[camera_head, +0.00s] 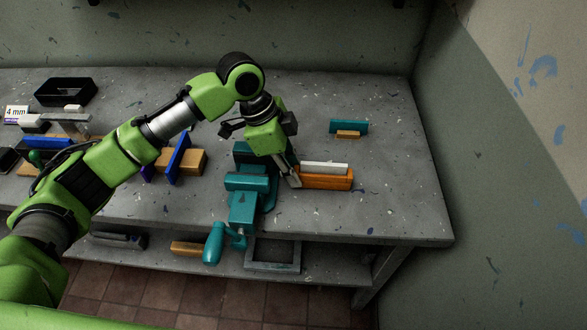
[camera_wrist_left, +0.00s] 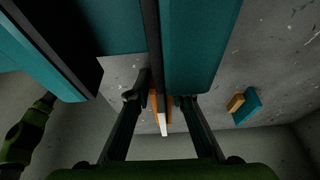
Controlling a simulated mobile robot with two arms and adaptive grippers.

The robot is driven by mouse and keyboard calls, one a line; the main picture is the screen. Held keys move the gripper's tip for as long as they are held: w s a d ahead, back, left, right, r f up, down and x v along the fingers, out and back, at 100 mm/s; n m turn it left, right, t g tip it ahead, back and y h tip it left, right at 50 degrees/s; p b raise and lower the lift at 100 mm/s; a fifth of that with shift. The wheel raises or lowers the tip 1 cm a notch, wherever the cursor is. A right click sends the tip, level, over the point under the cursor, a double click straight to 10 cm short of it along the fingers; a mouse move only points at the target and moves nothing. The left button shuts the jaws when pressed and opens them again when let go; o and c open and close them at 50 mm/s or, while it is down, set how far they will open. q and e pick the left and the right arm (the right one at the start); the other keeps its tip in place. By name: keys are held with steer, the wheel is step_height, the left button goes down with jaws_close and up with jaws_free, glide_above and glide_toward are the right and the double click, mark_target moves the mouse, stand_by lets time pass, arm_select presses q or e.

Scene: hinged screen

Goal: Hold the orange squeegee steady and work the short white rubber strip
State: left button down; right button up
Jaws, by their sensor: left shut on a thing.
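The orange squeegee (camera_head: 327,180) is a block lying to the right of the teal vise (camera_head: 245,205) on the grey workbench. The short white rubber strip (camera_head: 325,168) runs along its top edge. My left gripper (camera_head: 292,178) reaches down at the squeegee's left end, beside the vise. In the left wrist view the orange squeegee (camera_wrist_left: 156,106) and the white strip (camera_wrist_left: 163,125) show between my left fingers (camera_wrist_left: 162,100), which are shut on the squeegee. The vise (camera_wrist_left: 200,45) fills the upper part of that view. My right gripper is not in view.
A small teal and tan block (camera_head: 348,128) lies behind the squeegee. Blue and tan pieces (camera_head: 190,160) stand left of the vise. A black tray (camera_head: 65,91) is at the far left. The bench's right side is mostly clear, with a wall beyond it.

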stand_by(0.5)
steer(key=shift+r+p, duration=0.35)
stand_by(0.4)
